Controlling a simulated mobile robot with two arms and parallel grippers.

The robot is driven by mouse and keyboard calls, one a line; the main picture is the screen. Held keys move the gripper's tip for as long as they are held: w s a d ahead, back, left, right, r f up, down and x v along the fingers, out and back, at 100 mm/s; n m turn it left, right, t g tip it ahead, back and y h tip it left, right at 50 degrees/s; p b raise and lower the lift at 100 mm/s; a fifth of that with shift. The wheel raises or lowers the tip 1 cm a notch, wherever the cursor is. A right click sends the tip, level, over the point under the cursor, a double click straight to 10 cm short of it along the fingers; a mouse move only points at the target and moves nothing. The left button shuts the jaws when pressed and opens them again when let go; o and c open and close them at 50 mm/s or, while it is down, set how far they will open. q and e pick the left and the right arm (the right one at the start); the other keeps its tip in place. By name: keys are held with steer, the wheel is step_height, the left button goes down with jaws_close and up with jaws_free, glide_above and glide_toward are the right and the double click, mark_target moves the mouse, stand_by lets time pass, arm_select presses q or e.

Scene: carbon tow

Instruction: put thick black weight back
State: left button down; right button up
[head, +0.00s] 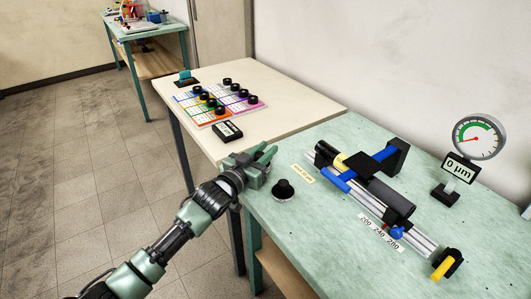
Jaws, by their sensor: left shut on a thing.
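My left gripper (265,156) reaches in from the left, above the near left corner of the green table by the cream table's edge. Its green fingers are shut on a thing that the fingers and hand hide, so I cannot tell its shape. A round black piece with a knob on top (284,189) stands upright on the green table, just right of and below the gripper, apart from it. Several small black round weights (204,97) sit on coloured cards (221,108) on the cream table. I cannot tell which is the thick one. My right gripper is out of view.
A rail device with a black cylinder (385,195) and blue arm fills the middle of the green table (330,259). A dial gauge (477,137) with a "0 µm" display (460,168) stands right. A small black display box (228,132) sits near the cream table's front edge.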

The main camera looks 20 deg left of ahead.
arm_select(q)
steer(key=shift+f, duration=0.2)
steer(key=shift+f, duration=0.1)
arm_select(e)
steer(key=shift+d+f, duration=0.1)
arm_select(q)
steer(key=c, duration=1.5)
jaws_free()
steer(key=shift+f, duration=0.15)
steer(key=o, duration=0.3)
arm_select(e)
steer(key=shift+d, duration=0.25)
